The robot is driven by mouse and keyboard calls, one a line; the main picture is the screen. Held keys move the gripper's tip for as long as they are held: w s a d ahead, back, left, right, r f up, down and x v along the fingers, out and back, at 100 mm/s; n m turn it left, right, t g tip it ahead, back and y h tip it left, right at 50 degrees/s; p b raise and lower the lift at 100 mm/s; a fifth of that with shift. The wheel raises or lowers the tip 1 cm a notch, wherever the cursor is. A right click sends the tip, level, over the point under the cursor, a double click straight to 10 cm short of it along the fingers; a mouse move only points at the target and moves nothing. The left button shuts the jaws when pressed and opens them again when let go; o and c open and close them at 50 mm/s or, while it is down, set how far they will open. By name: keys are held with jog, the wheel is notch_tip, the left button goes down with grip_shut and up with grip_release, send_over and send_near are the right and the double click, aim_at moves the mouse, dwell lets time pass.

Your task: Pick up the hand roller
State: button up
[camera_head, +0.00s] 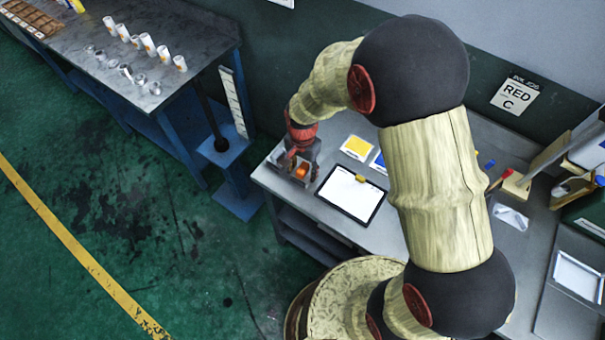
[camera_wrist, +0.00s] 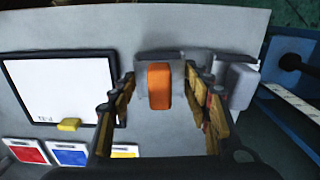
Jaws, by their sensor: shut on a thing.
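The hand roller shows as an orange piece (camera_wrist: 159,88) between my fingers in the wrist view, with a grey part around its far end. In the head view its orange part (camera_head: 302,171) shows at the left end of the grey workbench. My gripper (camera_head: 300,165) is over that end, pointing down, and also frames the wrist view (camera_wrist: 160,76). Its two fingers stand well apart, one on each side of the roller, and are shut on it. The exact contact is hard to see, and I cannot tell whether the roller is clear of the bench.
A framed white board (camera_head: 350,193) with a yellow clip lies right of my gripper. Yellow (camera_head: 357,147) and blue cards lie behind it. Grey blocks (camera_wrist: 240,85) stand beside the roller. Another table (camera_head: 140,45) with several white cylinders stands at the back left.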

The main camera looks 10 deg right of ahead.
aim_at(302, 168)
jog(key=shift+c, duration=0.9)
jog(key=shift+r, duration=0.1)
jog(key=shift+w+r, duration=0.1)
jog(key=shift+r, duration=0.45)
jog(key=shift+s+r+p, duration=0.2)
jog(key=shift+r+p, duration=0.2)
jog(key=shift+r, duration=0.85)
jog(key=s+r+p, duration=0.1)
jog(key=s+r, duration=0.3)
jog(key=s, duration=0.3)
jog(key=s+a+r+p, duration=0.1)
jog(key=s+r, duration=0.4)
jog(key=s, duration=0.1)
jog(key=shift+s, duration=0.35)
jog(key=shift+r, duration=0.1)
